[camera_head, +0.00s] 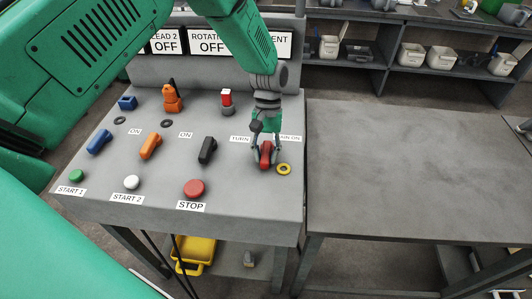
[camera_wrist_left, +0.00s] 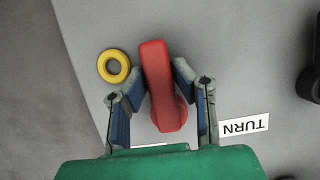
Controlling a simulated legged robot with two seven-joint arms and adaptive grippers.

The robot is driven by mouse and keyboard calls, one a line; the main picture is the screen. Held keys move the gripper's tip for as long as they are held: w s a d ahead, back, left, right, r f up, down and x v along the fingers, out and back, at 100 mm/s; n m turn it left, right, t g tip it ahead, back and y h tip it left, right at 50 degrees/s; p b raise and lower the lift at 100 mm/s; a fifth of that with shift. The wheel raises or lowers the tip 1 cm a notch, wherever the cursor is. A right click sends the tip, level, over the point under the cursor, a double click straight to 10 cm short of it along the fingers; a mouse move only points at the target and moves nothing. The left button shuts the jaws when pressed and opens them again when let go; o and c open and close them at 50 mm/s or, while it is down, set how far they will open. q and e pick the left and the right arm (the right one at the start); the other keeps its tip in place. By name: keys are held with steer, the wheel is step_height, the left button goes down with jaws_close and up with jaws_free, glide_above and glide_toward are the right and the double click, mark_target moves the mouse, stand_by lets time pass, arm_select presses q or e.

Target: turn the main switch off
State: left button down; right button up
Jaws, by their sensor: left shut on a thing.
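The main switch is a red handle (camera_head: 266,153) on the right part of the grey console, between the labels TURN and one partly hidden that ends in "N ON". My left gripper (camera_head: 266,150) comes down on it from above, its fingers on either side of the handle. In the left wrist view the red handle (camera_wrist_left: 160,85) stands between the two fingertips (camera_wrist_left: 163,78), slightly tilted. The left gripper is shut on it. A yellow ring (camera_head: 284,169) lies on the console just right of the handle. My right gripper is not in view.
The console (camera_head: 230,215) also bears a black handle (camera_head: 207,150), an orange handle (camera_head: 150,145), a blue handle (camera_head: 99,141), a red STOP button (camera_head: 194,188), and a red-topped switch (camera_head: 227,100). A bare table (camera_head: 410,170) stands to the right. A yellow bin (camera_head: 197,255) sits below.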

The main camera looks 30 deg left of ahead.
mark_target(268, 143)
arm_select(q)
steer(key=shift+s+d, duration=0.25)
steer(key=shift+s, duration=0.05)
steer(key=c, duration=1.4)
jaws_free()
steer(key=shift+s, duration=0.1)
steer(key=shift+o, duration=0.2)
steer(key=shift+s+d+r, duration=0.1)
steer(key=shift+r, duration=0.15)
steer(key=shift+w+r, duration=0.3)
steer(key=shift+w, duration=0.1)
steer(key=v, duration=1)
steer(key=shift+r, duration=0.15)
steer(key=shift+w+r, duration=0.1)
steer(key=shift+r, duration=0.3)
